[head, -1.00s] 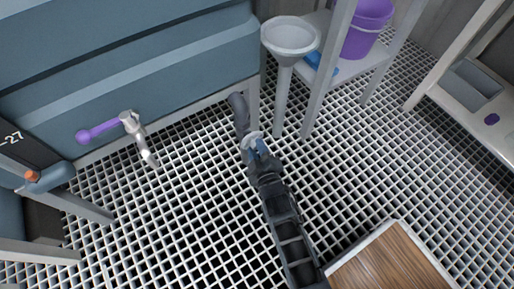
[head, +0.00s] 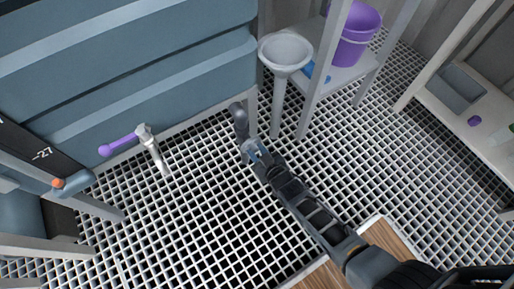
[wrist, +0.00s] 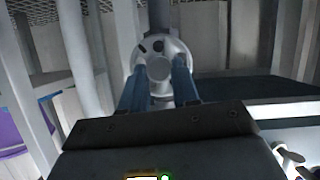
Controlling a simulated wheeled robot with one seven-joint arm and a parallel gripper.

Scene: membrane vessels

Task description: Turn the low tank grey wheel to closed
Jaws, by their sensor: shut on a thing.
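The grey wheel (wrist: 160,62) faces me in the wrist view, a round pale disc with holes and a plain hub, in front of an upright pipe. My gripper (wrist: 160,76) has its two blue fingers at the wheel's lower left and lower right, shut on it. In the head view my gripper (head: 256,153) reaches to the lower end of a dark pipe (head: 238,115) low beside the blue tank (head: 160,90). The wheel is mostly hidden there by my gripper. I cannot read the wheel's open or closed position.
A grey funnel basin (head: 285,54) stands behind the pipe. A purple bucket (head: 355,35) sits on a shelf to the right. The grated floor (head: 200,225) is clear at lower left.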

